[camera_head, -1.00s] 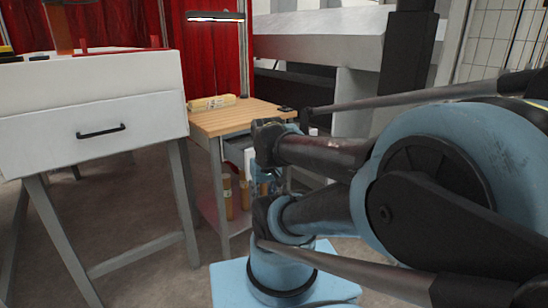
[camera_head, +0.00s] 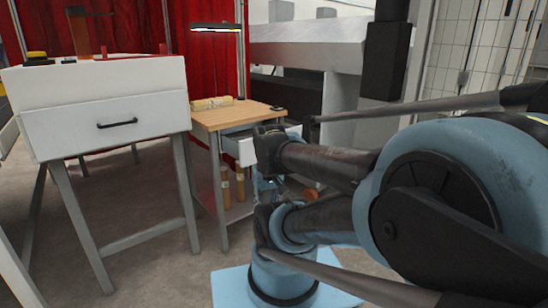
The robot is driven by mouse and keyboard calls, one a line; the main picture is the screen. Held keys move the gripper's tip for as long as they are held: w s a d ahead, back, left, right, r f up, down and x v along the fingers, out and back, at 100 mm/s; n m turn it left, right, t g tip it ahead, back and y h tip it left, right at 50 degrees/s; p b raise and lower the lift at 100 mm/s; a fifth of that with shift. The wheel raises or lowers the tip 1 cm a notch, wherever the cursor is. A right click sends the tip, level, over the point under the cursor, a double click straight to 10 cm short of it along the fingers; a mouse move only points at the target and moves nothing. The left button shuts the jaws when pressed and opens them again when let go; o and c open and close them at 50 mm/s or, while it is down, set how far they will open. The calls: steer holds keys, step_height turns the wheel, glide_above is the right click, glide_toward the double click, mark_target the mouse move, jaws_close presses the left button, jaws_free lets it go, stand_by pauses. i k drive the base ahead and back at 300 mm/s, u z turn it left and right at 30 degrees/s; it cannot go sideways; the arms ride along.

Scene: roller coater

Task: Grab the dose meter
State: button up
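I cannot pick out the dose meter for certain. A small dark flat item (camera_head: 276,109) lies at the right back edge of the wooden-topped table (camera_head: 222,118); it is too small to identify. A yellow and black item (camera_head: 37,57) sits at the back left of the white drawer table (camera_head: 60,86). My arm's blue and dark links fill the right side and lower middle of the view, covering part of the wooden-topped table. I cannot see my gripper's fingers.
A yellowish roll (camera_head: 211,103) lies on the wooden-topped table under a lamp (camera_head: 216,28). An orange upright object (camera_head: 79,32) stands on the white table. Cylinders (camera_head: 226,187) stand below the wooden top. A large grey machine (camera_head: 300,45) is behind. Bare floor shows between the tables.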

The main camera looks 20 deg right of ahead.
mark_target(37, 56)
steer(key=k, duration=0.6)
steer(key=z, duration=0.25)
steer(key=i, duration=1.05)
steer(key=u, duration=2.05)
